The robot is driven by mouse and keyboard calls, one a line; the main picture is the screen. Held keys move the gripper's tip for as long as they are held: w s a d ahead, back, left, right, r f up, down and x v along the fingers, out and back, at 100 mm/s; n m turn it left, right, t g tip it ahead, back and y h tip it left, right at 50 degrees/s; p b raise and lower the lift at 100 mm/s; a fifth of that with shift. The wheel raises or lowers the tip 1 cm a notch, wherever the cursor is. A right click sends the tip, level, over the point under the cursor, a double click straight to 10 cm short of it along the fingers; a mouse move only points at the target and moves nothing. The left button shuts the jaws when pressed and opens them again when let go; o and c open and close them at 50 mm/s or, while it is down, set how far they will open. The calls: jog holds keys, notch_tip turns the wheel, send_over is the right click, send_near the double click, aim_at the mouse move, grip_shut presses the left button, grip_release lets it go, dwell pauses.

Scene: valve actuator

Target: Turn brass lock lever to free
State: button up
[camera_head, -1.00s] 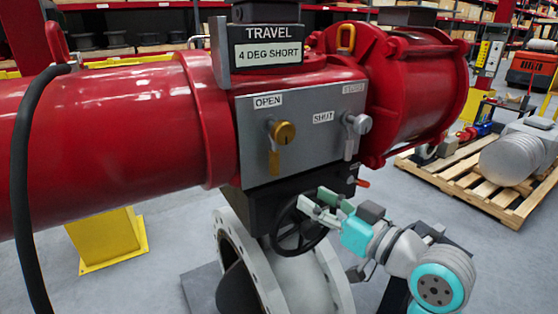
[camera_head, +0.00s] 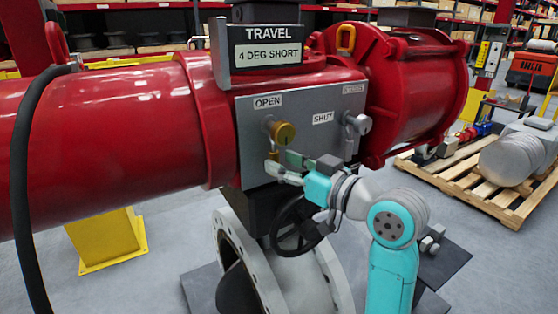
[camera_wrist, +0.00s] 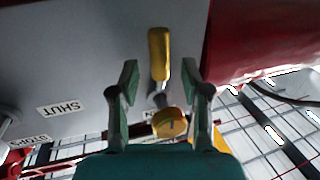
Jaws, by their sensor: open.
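The brass lock lever (camera_wrist: 159,53) hangs on the grey actuator panel, below the round brass knob (camera_head: 284,134) near the OPEN label. In the head view the lever (camera_head: 273,155) is mostly hidden by my fingers. The wrist view is upside down; the knob (camera_wrist: 170,123) shows low there. My gripper (camera_wrist: 159,75) is open, one finger on each side of the lever, with gaps on both sides. In the head view my gripper (camera_head: 282,166) is at the panel's lower left; its depth to the panel is hard to tell.
A grey SHUT handle (camera_head: 354,127) stands on the panel's right. A black handwheel (camera_head: 290,228) sits below my gripper, close to my wrist. The red cylinder (camera_head: 100,140) fills the left. A pallet (camera_head: 480,180) with parts stands at right. Open floor lies in front of it.

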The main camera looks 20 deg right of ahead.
jog(key=shift+x, duration=1)
grip_shut()
jog(key=shift+d, duration=0.15)
jog(key=d+n, duration=0.1)
jog(key=n, duration=0.1)
jog(key=d+r+n+h, duration=0.1)
jog(key=n, duration=0.1)
jog(key=d+n+g, duration=0.1)
jog(key=n, duration=0.1)
jog(key=shift+w+d+r, duration=0.25)
jog(key=shift+w+r, duration=0.05)
jog(key=shift+w, duration=0.05)
jog(key=shift+w+d+r+n+g+h, duration=0.1)
jog(key=shift+d+r+n+g+h, duration=0.2)
jog(key=shift+n, duration=0.45)
jog(key=shift+d+r+n+g+h, duration=0.1)
jog(key=shift+d+r+n+h, duration=0.25)
jog(key=shift+n, duration=0.4)
